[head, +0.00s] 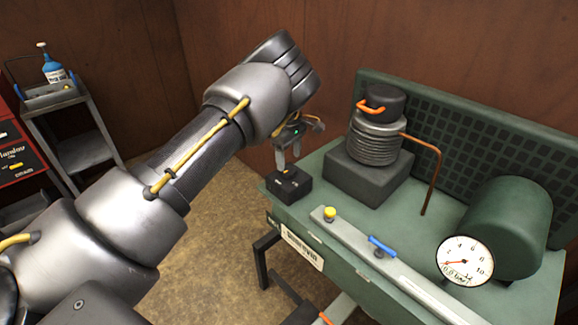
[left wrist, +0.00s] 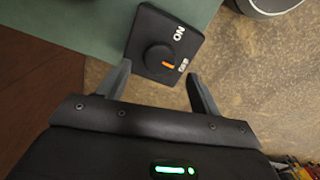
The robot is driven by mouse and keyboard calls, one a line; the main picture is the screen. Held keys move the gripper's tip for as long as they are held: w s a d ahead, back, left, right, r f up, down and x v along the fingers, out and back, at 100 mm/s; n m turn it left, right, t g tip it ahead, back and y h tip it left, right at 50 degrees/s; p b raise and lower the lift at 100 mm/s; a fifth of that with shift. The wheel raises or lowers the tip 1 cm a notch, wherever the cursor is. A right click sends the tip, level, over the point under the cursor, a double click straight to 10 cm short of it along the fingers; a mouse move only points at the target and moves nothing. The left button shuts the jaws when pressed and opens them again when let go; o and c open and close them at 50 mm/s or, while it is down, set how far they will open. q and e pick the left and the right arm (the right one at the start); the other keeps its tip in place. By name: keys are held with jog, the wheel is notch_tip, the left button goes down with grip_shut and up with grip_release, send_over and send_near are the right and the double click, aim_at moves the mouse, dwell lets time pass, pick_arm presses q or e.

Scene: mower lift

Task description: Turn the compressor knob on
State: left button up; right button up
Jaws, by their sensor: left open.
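The compressor knob is a round black knob (left wrist: 158,58) with an orange mark, on a black switch box (left wrist: 150,28) marked ON and OFF. The orange mark lies on the side nearer OFF. In the head view the box (head: 289,186) sits at the left end of the green bench top. My left gripper (head: 287,160) is open and points down just above the box. In the left wrist view its fingers (left wrist: 159,69) are on either side of the knob, with a gap on each side. No contact shows. My right gripper does not show.
The green bench (head: 330,217) carries a dark motor block (head: 365,175) with a ribbed cylinder, a copper pipe (head: 436,170), a green tank (head: 500,225) and a gauge (head: 465,261). A rail holds yellow and blue valve handles. A grey cart (head: 75,120) stands at the left.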

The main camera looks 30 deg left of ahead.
aim_at(289, 170)
pick_arm(q)
jog(key=shift+f+p, duration=0.35)
jog(key=shift+f, duration=2)
jog(key=c, duration=1)
